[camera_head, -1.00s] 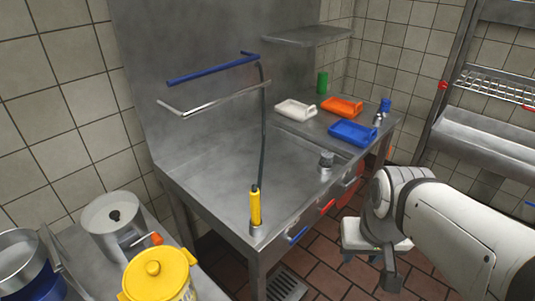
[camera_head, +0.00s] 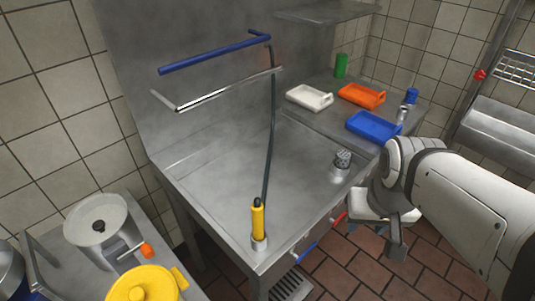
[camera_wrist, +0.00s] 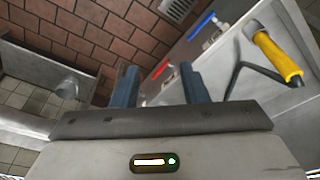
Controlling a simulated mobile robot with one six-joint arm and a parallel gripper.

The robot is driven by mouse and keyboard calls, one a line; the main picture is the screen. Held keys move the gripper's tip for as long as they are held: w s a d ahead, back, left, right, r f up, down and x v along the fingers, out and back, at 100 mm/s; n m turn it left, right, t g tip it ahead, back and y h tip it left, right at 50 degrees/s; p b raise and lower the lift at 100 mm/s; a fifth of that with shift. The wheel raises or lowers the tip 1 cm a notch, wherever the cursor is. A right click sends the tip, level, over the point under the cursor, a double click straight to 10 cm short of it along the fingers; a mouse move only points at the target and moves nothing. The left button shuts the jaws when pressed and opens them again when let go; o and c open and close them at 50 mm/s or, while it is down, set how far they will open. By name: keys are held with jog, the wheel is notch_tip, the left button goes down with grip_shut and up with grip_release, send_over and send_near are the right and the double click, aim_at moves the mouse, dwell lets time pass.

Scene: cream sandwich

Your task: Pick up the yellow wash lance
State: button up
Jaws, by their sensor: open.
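The yellow wash lance (camera_head: 257,219) stands upright in a metal holder (camera_head: 260,242) at the front left corner of the steel sink. A dark hose (camera_head: 271,130) runs from its top up to the wall pipes. The lance also shows at the right in the wrist view (camera_wrist: 278,57). My gripper (camera_wrist: 160,75) is open and empty, its two blue-grey fingers apart. In the head view my gripper (camera_head: 394,232) is right of the lance, in front of the sink, with a wide gap between them. Nothing hides the lance handle.
A yellow lidded pot (camera_head: 145,284) and a steel pot (camera_head: 100,225) stand on the left counter. White (camera_head: 309,97), orange (camera_head: 361,95) and blue (camera_head: 373,127) trays lie on the right drainboard. Red (camera_head: 338,217) and blue (camera_head: 303,254) handles stick out at the sink's front.

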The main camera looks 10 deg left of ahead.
jog(key=shift+o, duration=1)
jog(key=shift+n+g, duration=0.3)
jog(key=shift+n, duration=0.6)
jog(key=w+a, duration=0.1)
jog(key=w+a+r+p, duration=0.1)
jog(key=w+a+p, duration=0.1)
jog(key=shift+w+a+r, duration=0.1)
jog(key=shift+a+r, duration=0.1)
jog(key=shift+r, duration=0.05)
jog(key=n+g+p, duration=0.2)
jog(key=n+p, duration=0.3)
jog(key=p, duration=0.1)
send_over(257, 205)
jog(key=f, duration=0.2)
jog(key=shift+s+f, duration=0.25)
jog(key=shift+f, duration=0.1)
jog(key=shift+a+f, duration=0.2)
jog(key=shift+f, duration=0.15)
jog(key=f, duration=0.3)
jog(key=f+p, duration=0.1)
jog(key=f, duration=0.3)
jog(key=shift+w+d+f, duration=0.1)
jog(key=shift+w+d, duration=0.05)
jog(key=shift+d, duration=0.05)
jog(key=shift+c, duration=0.5)
grip_shut()
